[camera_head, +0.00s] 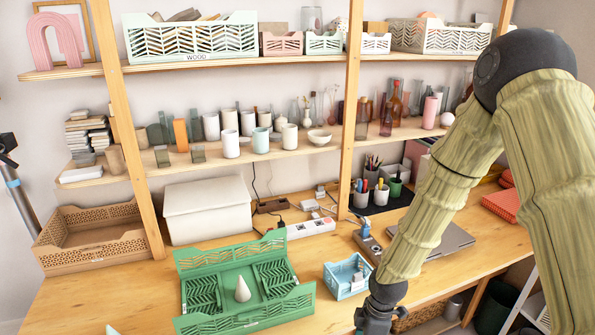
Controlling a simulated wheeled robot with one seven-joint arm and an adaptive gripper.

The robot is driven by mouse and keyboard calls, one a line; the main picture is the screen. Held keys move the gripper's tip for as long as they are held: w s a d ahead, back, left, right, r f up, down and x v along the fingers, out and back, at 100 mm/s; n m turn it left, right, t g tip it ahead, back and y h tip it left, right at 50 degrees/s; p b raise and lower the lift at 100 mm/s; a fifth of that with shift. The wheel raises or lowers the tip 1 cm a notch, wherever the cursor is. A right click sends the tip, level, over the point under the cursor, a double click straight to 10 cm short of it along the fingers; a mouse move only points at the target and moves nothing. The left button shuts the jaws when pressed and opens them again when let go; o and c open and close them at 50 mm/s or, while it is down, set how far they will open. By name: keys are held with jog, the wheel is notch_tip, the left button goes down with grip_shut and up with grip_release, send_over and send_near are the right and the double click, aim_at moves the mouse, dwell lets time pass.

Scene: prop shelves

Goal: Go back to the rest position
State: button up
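My arm, in a pale green ribbed sleeve with dark joints, comes in from the right side of the head view and bends down towards the desk. My gripper (376,318) is at the bottom edge, right of centre, in front of the small light-blue crate. It is dark and partly cut off by the frame, so its fingertips and anything between them are hidden.
The wooden desk (75,303) holds a green crate (245,318) with a pale cone (242,289) in it, a light-blue crate (347,292), a brown crate (95,262), a white box (208,210) and a laptop (440,240). Shelves behind hold vases and bins.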

jog(key=s+d+f+m, duration=0.1)
jog(key=s+f+m, duration=0.4)
jog(key=s, duration=0.4)
jog(key=s+d+f+m+h+b, duration=0.1)
jog(key=s+d+f+m, duration=0.1)
jog(key=s+f+m, duration=0.4)
jog(key=s+d+f+m, duration=0.2)
jog(key=s+f+m, duration=0.4)
jog(key=s, duration=0.7)
jog(key=shift+f+b, duration=0.4)
jog(key=shift+f, duration=0.15)
